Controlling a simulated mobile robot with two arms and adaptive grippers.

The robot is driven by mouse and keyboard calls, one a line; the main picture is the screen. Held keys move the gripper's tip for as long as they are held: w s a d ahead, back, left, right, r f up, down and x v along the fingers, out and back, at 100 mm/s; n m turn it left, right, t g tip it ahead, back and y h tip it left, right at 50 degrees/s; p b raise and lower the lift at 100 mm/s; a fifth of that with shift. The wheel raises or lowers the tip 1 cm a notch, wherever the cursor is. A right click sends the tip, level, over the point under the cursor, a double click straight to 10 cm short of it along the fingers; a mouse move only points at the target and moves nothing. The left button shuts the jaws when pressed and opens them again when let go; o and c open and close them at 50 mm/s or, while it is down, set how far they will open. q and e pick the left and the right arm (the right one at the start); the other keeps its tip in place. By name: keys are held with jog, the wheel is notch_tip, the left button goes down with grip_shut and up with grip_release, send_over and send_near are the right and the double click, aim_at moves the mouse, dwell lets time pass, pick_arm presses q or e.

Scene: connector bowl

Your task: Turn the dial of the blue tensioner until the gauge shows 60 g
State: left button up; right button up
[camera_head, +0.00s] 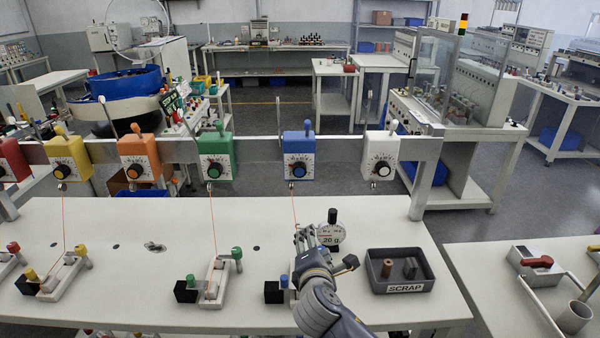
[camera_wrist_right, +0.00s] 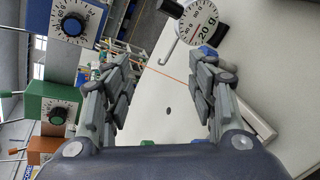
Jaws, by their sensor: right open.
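The blue tensioner (camera_head: 298,150) hangs on the rail, its black dial with a blue centre (camera_head: 298,169) facing me. It also shows at the upper left of the right wrist view (camera_wrist_right: 72,22). The round white gauge (camera_head: 331,240), with a black knob on top and a label reading 20 g, stands just right of my right gripper (camera_head: 305,238). The right wrist view shows the gauge (camera_wrist_right: 203,25) and its hook beyond the fingers. My right gripper is open, low over the table, below and apart from the dial. An orange thread (camera_wrist_right: 168,75) crosses between its fingers. My left gripper is out of view.
White (camera_head: 380,150), green (camera_head: 215,155), orange (camera_head: 139,158), yellow and red tensioners share the rail. A dark SCRAP tray (camera_head: 420,288) holds small parts, right of my right arm. A clamp block (camera_head: 215,283) stands to the left. The table between is mostly clear.

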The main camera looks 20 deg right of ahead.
aim_at(300, 172)
jog(key=w+r+n+t, duration=0.4)
jog(key=w+r+n, duration=0.35)
jog(key=r, duration=0.25)
jog(key=shift+m+h, duration=0.25)
jog(key=shift+h, duration=0.05)
jog(key=x, duration=0.3)
jog(key=p+x, duration=0.1)
jog(key=x, duration=0.2)
jog(key=p+x, duration=0.1)
jog(key=x, duration=0.2)
jog(key=shift+w+a, duration=0.1)
jog(key=shift+a, duration=0.3)
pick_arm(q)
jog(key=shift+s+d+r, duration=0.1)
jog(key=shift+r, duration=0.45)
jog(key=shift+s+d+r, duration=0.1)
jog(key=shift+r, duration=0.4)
pick_arm(e)
jog(key=shift+x, duration=0.85)
jog(key=shift+f, duration=0.15)
jog(key=c, duration=1.1)
